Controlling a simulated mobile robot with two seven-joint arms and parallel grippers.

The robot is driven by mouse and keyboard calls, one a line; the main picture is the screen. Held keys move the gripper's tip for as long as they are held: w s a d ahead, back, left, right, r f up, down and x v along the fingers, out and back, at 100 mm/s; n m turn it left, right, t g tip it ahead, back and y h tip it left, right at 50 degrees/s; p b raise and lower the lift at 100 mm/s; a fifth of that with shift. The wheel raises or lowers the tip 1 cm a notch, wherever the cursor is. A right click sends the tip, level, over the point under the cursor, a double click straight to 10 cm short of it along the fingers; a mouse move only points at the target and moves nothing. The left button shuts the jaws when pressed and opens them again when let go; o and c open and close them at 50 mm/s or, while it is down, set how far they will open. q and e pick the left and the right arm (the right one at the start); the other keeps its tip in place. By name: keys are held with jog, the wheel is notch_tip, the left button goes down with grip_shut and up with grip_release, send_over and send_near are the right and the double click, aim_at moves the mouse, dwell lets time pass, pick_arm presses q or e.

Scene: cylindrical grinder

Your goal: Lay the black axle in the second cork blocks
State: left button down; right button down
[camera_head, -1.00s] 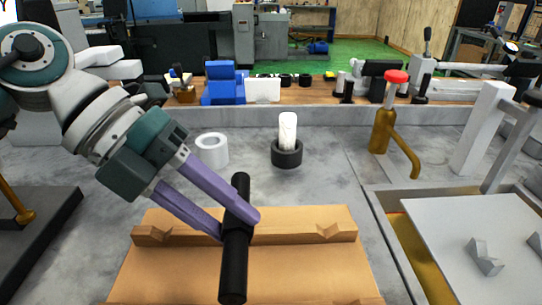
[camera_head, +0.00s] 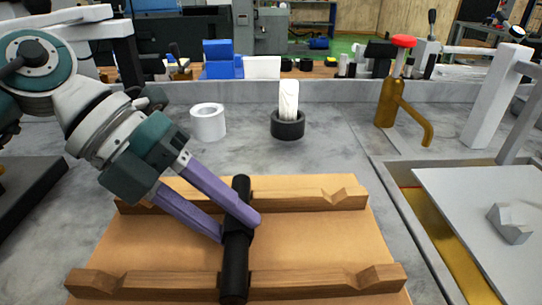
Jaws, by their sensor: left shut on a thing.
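My left gripper (camera_head: 241,228) has purple fingers and is shut on the black axle (camera_head: 235,262), around its middle. The axle points away from me, over a tan board (camera_head: 180,240). Two notched cork-coloured strips lie across this board: a back strip (camera_head: 290,200) and a front strip (camera_head: 310,284). In the picture the axle crosses both strips near their middle, left of their right-hand V notches. I cannot tell its height above them. The fingers and axle hide part of the back strip. My right gripper is not in view.
A white ring (camera_head: 208,122) and a black ring (camera_head: 288,131) with a white roll in it stand behind the board. A brass tap with a red knob (camera_head: 404,41) stands back right. A metal tray (camera_head: 455,205) is at right. Grey bench is clear between.

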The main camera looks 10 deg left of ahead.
pick_arm(q)
jog(key=shift+r, duration=0.1)
jog(key=shift+c, duration=2)
grip_release()
